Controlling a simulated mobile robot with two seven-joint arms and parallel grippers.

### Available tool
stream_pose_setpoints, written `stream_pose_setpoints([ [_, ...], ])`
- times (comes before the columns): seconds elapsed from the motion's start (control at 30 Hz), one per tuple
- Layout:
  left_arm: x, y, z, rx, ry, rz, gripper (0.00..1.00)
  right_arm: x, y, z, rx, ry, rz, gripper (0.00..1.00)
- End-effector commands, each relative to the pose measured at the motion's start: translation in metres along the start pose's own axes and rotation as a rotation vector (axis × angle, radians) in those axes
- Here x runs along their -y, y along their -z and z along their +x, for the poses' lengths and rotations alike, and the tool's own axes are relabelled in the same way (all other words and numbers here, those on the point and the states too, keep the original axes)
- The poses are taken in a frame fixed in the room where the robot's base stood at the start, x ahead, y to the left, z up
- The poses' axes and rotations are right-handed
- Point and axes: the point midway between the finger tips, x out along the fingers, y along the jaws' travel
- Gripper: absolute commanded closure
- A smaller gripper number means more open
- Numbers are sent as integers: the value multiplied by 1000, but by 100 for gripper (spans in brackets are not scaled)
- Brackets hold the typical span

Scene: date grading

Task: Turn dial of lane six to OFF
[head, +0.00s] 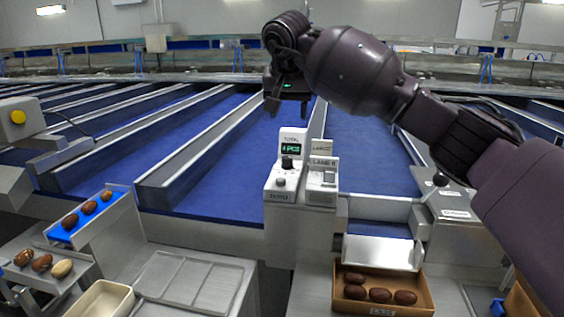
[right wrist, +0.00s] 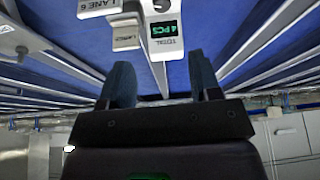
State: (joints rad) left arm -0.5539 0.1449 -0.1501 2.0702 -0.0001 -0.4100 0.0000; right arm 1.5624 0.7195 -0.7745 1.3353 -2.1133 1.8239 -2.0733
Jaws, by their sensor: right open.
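The lane six control box (head: 300,185) stands at the front end of the blue lanes in the head view. Its left part has a small green display (head: 291,149) reading 4 PCS, with a black dial (head: 287,164) and a smaller knob (head: 281,182) below. Its right part carries the LANE 6 label (head: 323,162). My right gripper (head: 287,112) is open and empty, above and behind the box. In the right wrist view the box appears upside down, with the display (right wrist: 164,30) beyond the open fingers (right wrist: 164,82). My left gripper is not in view.
A cardboard box (head: 383,309) with several dark dates stands in front, right of the control box. A blue-lined tray (head: 62,233) with dates, a cream bin (head: 100,300) and a metal tray (head: 193,280) are at front left. Metal dividers (head: 205,145) separate the blue lanes.

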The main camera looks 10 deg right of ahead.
Motion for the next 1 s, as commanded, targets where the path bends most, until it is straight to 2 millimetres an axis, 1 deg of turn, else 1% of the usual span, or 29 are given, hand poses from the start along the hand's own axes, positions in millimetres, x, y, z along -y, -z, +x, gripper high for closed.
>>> stream_pose_setpoints([
  [0.03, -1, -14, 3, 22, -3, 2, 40, 2, -5, 26, 22, -7, -3, 43],
  [0.07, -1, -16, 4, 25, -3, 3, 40, 2, -6, 31, 27, -8, -3, 43],
  [0.17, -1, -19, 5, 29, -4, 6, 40, 3, -8, 39, 34, -10, -4, 43],
  [0.37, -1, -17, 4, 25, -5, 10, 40, 3, -8, 52, 35, -8, -4, 43],
  [0.7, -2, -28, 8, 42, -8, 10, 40, 3, -12, 111, 39, -9, -3, 43],
  [0.9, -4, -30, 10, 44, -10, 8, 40, 2, -12, 136, 37, -8, -3, 43],
  [1.0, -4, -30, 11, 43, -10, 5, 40, 2, -12, 142, 34, -8, -3, 43],
])
